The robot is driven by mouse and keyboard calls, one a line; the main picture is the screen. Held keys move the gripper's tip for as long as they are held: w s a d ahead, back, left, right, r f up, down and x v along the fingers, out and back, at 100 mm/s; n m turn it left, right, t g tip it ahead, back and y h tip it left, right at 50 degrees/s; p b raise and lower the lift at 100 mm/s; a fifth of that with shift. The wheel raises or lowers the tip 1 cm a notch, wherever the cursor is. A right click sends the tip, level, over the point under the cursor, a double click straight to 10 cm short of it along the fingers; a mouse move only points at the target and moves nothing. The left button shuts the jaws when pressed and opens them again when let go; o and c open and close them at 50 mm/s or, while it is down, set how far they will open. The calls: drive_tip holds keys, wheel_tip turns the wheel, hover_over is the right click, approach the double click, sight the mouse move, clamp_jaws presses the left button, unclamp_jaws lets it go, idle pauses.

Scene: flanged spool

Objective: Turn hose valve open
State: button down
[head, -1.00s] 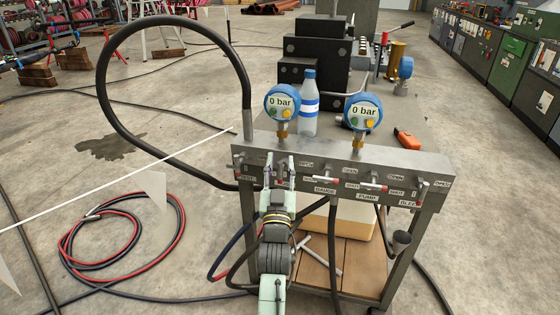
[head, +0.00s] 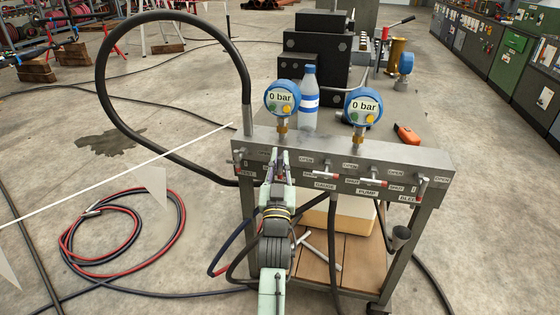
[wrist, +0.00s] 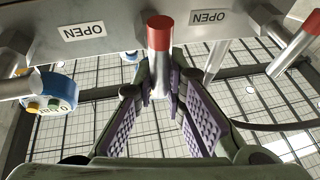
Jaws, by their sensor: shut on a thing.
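My gripper (head: 278,156) is at the left part of the grey valve panel (head: 400,156) on the cart. In the wrist view my gripper (wrist: 161,82) has its two purple-padded fingers on either side of a grey valve handle with a red end (wrist: 160,34), and it is shut on it. In the head view the fingers mostly hide this handle and its name label, so I cannot read which valve it is. OPEN labels (wrist: 83,31) show on the panel near it, upside down.
Other red-ended handles (head: 373,182) stick out to the right, another (head: 238,157) to the left. Two gauges (head: 282,97) (head: 362,105) above read 0 bar. A thick black hose (head: 100,85) loops at left. A bottle (head: 309,98) and an orange tool (head: 406,135) are behind.

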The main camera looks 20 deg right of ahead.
drive_tip(key=shift+n+y, duration=0.4)
drive_tip(key=shift+n, duration=0.2)
drive_tip(key=shift+w+n+y+b, duration=0.1)
drive_tip(key=shift+n+y+b, duration=0.3)
drive_tip(key=shift+n+b, duration=0.25)
drive_tip(key=shift+w+a+f+n+g+y+b, duration=0.3)
drive_tip(key=shift+n+g+y+b, duration=0.35)
drive_tip(key=shift+n, duration=2.15)
drive_tip(key=shift+w+a+f+n+g+y+b, duration=0.1)
drive_tip(key=shift+a+f+n+g+y+b, duration=0.55)
drive_tip(key=shift+n, duration=2.2)
drive_tip(key=shift+w+d+f+n+g+y+b, duration=0.25)
drive_tip(key=shift+n+g+y, duration=0.7)
drive_tip(key=shift+n, duration=1.85)
drive_tip(key=shift+s+a+r+g, duration=0.1)
drive_tip(key=shift+a+g, duration=0.05)
drive_tip(key=shift+g, duration=0.1)
drive_tip(key=c, duration=1.6)
unclamp_jaws()
